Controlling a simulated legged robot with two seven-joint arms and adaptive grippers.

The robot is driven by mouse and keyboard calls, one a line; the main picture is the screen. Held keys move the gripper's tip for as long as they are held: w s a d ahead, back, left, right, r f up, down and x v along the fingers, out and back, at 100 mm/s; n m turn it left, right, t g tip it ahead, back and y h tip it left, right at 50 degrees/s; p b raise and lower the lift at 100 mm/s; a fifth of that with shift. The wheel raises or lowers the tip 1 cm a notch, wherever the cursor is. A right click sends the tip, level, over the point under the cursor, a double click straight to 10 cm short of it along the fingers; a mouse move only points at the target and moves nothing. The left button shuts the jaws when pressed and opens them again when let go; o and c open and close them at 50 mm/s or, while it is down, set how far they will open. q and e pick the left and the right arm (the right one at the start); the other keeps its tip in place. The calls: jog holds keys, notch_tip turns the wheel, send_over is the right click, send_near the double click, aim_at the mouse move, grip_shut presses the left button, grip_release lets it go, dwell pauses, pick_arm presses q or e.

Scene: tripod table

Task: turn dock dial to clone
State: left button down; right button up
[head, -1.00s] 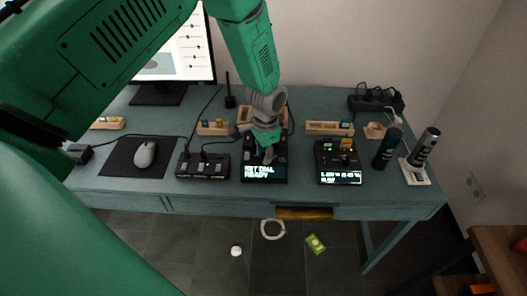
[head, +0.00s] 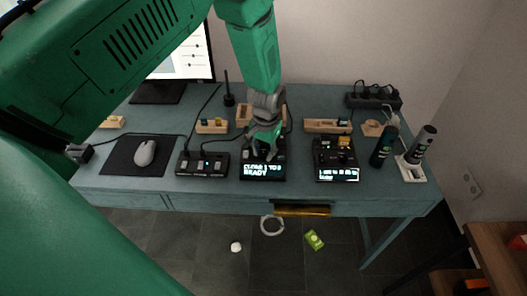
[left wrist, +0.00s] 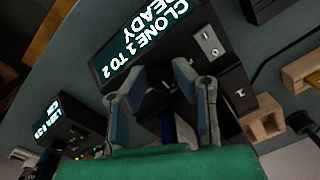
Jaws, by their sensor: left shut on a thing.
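The dock (head: 249,178) is a black box at the middle of the desk's front. Its lit screen (head: 263,171) reads "CLONE 1 TO 2 READY", and the same text shows in the left wrist view (left wrist: 140,40). My left gripper (head: 262,148) comes down from above onto the dock, just behind the screen. In the left wrist view my left gripper (left wrist: 160,82) has its two fingers on either side of the dark dial (left wrist: 161,92), shut on it. The dial is mostly covered by the fingers, and its pointer cannot be made out. My right gripper is not in view.
A black switch box (head: 203,164) stands left of the dock, and another device with a lit screen (head: 337,174) stands right. Wooden trays (head: 327,126) lie behind. Two dark bottles (head: 383,149) stand at the right. A mouse (head: 145,153) lies on a pad at the left.

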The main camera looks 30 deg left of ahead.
aim_at(266, 153)
pick_arm(q)
jog(key=shift+w+r, duration=0.2)
jog(key=shift+w, duration=0.15)
jog(key=c, duration=1.7)
grip_release()
jog(key=shift+o, duration=0.5)
jog(key=shift+f, duration=0.1)
jog(key=shift+s+r, duration=0.1)
jog(key=shift+r, duration=0.4)
notch_tip(266, 153, up, 11)
jog(key=shift+d, duration=0.3)
jog(key=shift+f, duration=0.1)
